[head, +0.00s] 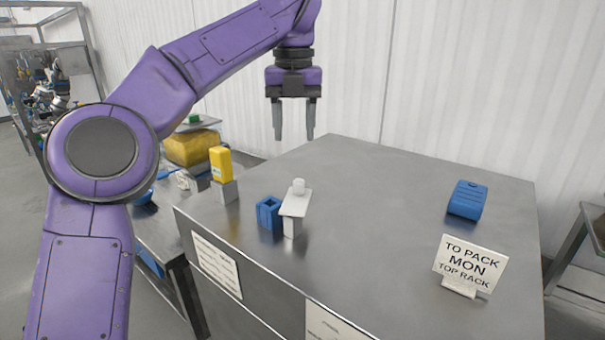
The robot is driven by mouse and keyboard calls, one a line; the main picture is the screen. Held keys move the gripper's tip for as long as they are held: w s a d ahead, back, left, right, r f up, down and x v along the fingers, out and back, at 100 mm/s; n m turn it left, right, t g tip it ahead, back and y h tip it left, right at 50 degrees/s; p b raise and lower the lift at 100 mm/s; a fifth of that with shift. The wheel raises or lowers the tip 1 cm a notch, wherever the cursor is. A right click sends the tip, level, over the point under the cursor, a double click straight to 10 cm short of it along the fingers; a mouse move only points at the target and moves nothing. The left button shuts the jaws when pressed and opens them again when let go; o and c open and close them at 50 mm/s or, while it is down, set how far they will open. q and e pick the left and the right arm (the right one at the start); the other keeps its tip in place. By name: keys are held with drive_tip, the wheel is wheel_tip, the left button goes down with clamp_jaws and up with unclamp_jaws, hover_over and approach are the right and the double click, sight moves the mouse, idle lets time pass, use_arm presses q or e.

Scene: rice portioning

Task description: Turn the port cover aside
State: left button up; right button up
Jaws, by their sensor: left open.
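The port cover looks to be the flat white plate (296,203) with a small round white knob (298,186) at its far end. It rests on top of a small pale block (292,228) near the left edge of the steel table. A blue open-topped holder (268,212) stands just left of it. My left gripper (293,134) hangs pointing down, open and empty, above and behind the plate, well apart from it. My right gripper is not in view.
A yellow block on a grey stand (223,190) is at the table's left corner. The steel table's middle (370,220) is clear.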

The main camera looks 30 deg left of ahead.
sight(300, 181)
use_arm(q)
drive_tip(key=f+b, duration=0.1)
drive_tip(key=d+f, duration=0.1)
drive_tip(key=f+b, duration=0.1)
drive_tip(key=f, duration=0.1)
drive_tip(key=shift+s+d+b, duration=0.2)
drive_tip(key=shift+s+b, duration=0.05)
drive_tip(key=shift+b, duration=0.05)
drive_tip(key=f, duration=0.2)
drive_tip(key=f+b, duration=0.1)
drive_tip(key=f, duration=0.3)
drive_tip(key=shift+w+a, duration=0.25)
drive_tip(key=shift+s+d+f, duration=0.1)
drive_tip(key=shift+s+f, duration=0.05)
drive_tip(key=shift+f, duration=0.05)
drive_tip(key=shift+d, duration=0.1)
